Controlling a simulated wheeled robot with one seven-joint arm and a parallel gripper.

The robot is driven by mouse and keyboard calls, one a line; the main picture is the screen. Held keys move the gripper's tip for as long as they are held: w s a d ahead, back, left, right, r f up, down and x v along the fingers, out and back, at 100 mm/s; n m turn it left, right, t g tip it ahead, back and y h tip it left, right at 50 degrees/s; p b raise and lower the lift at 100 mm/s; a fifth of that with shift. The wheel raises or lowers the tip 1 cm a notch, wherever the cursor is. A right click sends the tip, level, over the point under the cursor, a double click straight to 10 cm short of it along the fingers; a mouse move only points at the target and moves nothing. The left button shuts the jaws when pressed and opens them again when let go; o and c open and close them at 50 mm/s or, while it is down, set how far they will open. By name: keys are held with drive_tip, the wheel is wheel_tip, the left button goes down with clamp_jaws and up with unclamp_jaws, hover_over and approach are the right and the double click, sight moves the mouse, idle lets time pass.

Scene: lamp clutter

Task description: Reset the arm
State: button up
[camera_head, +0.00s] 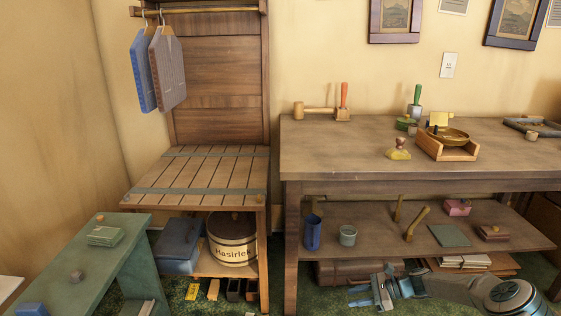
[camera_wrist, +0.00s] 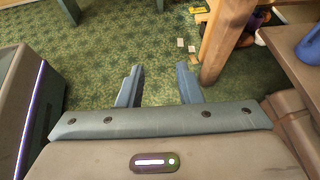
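My gripper (camera_head: 354,297) is low at the bottom right in the head view, in front of the wooden workbench (camera_head: 345,150) and below the level of its lower shelf. Its fingers point to the left. In the wrist view, the two blue-grey fingers (camera_wrist: 160,68) stand apart with only green patterned carpet (camera_wrist: 100,60) visible between and beyond them. The gripper is open and empty. Part of my arm shows at the lower right of the head view.
The bench's lower shelf (camera_head: 375,240) holds a blue cup (camera_head: 312,232), a teal cup (camera_head: 348,235) and several small items. A wooden leg (camera_wrist: 226,40) stands just beyond the right finger. A slatted wooden stand (camera_head: 200,172) and a green bench (camera_head: 70,262) are at left.

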drive_tip(key=s+a+r+n+g+h+p, duration=0.1)
drive_tip(key=s+a+r+n+h+p, duration=0.3)
drive_tip(key=r, duration=0.7)
drive_tip(key=s+a+r+n+g+h+p, duration=0.1)
drive_tip(key=s+r+n+h+p, duration=0.15)
drive_tip(key=r+p, duration=0.65)
drive_tip(key=s+a+r+n+g+h+p, duration=0.2)
drive_tip(key=s+a+r+n+p, duration=0.15)
drive_tip(key=r, duration=1.05)
drive_tip(key=s+r+n+t+h+p, duration=0.2)
drive_tip(key=s+r+n+p, duration=0.2)
drive_tip(key=s+r+p, duration=0.4)
drive_tip(key=s+a+r+n+t+h+p, duration=0.1)
drive_tip(key=s+r+n+p, duration=0.3)
drive_tip(key=r, duration=1.7)
drive_tip(key=s+t+h+p, duration=0.1)
drive_tip(key=s+p, duration=0.3)
drive_tip(key=s, duration=0.4)
drive_tip(key=shift+s+n+t, duration=0.25)
drive_tip(key=shift+n+t, duration=0.15)
drive_tip(key=shift+r, duration=0.1)
